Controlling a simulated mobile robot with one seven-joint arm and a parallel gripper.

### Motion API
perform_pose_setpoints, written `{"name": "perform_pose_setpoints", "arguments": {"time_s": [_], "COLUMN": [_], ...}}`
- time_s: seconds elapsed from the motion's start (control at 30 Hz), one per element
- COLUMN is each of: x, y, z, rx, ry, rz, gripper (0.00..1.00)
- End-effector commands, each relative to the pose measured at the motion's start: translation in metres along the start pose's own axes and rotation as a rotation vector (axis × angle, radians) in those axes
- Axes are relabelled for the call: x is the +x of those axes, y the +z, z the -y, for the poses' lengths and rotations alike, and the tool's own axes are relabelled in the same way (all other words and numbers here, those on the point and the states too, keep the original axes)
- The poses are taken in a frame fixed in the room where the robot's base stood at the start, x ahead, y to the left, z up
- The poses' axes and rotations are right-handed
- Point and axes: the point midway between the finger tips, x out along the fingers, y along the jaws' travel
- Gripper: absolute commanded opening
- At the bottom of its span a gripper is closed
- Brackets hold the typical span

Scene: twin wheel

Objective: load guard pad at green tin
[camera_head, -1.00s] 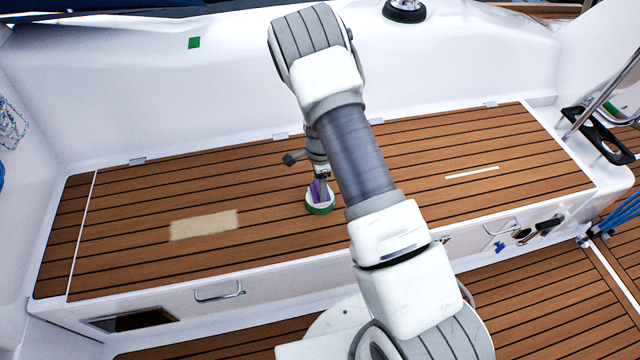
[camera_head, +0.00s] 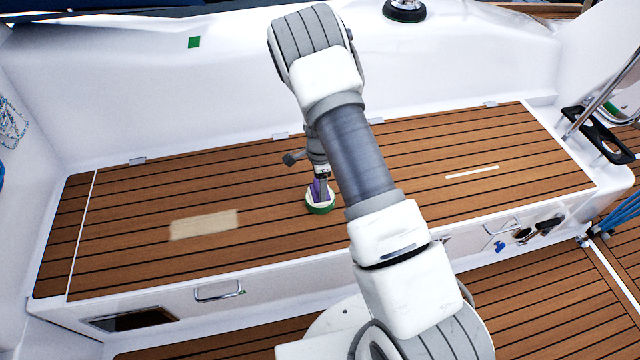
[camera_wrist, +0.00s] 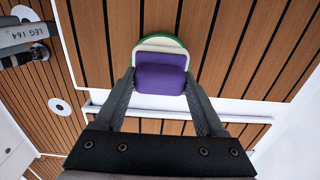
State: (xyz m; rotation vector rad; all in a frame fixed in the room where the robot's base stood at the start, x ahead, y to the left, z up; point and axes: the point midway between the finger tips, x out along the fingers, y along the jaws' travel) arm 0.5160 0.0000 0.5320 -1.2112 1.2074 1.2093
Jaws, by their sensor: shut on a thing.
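The green tin (camera_head: 320,209) is round, with a green side and a pale inside, and stands on the slatted wooden bench top. It also shows in the wrist view (camera_wrist: 161,38), partly covered by the purple guard pad (camera_wrist: 160,79). My gripper (camera_wrist: 160,86) is shut on the pad, with one finger at each side of it. In the head view my gripper (camera_head: 321,182) points down over the tin, and a little of the purple pad (camera_head: 316,190) shows. I cannot tell whether the pad touches the tin's inside.
The wooden bench top (camera_head: 400,160) is largely clear around the tin. A pale rectangle (camera_head: 204,225) lies to the left and a thin white strip (camera_head: 472,172) to the right. A white wall (camera_head: 240,90) rises behind. A metal handle (camera_head: 218,292) is on the bench front.

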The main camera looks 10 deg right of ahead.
Motion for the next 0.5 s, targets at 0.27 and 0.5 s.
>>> {"name": "perform_pose_setpoints", "arguments": {"time_s": [0.27,0.5], "x": [-0.005,-0.026], "y": [0.000,0.000], "z": [-0.001,0.000], "rx": [0.000,0.000], "ry": [0.001,0.000], "rz": [0.000,0.000], "gripper": [0.28,0.28]}}
